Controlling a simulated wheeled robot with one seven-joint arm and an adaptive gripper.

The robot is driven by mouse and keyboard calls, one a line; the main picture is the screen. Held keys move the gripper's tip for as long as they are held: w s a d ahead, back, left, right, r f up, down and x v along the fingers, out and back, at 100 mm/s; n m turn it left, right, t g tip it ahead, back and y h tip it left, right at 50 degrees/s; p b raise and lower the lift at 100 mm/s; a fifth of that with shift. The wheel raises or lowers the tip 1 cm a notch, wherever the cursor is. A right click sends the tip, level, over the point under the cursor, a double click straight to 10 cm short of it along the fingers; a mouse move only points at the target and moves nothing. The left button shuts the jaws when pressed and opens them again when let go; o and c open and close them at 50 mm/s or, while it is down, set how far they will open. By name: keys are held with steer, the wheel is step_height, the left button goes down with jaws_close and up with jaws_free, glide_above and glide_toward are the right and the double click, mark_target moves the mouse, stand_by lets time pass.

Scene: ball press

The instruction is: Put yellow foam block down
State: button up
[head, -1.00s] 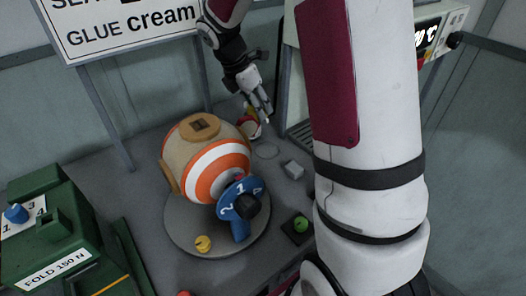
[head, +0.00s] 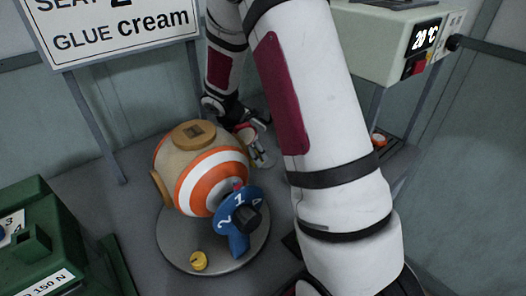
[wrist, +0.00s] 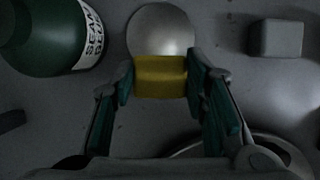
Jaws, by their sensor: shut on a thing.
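In the wrist view a yellow foam block (wrist: 161,84) sits between the two teal-padded fingertips of my gripper (wrist: 160,72), which is shut on it. A round, pale metallic thing (wrist: 161,33) lies just beyond the block in that picture. The block overlaps its lower edge; I cannot tell if they touch. In the head view my gripper (head: 260,154) points down behind the striped ball, low over the grey surface. The yellow block cannot be made out there, and the height left under it cannot be judged.
A dark green bottle (wrist: 45,32) lies left of my gripper and a grey block (wrist: 276,38) right. In the head view, an orange-and-white striped ball (head: 212,182) with a blue numbered dial (head: 233,230) stands on a round plate (head: 178,243). A green machine (head: 38,222) stands left.

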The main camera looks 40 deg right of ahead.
steer(key=d, duration=0.4)
steer(key=shift+f, duration=0.6)
steer(key=shift+a+f, duration=0.1)
steer(key=shift+f, duration=0.1)
steer(key=o, duration=0.9)
steer(key=shift+r, duration=0.1)
steer(key=p+v, duration=0.1)
steer(key=v, duration=1.1)
steer(key=shift+w+r, duration=0.1)
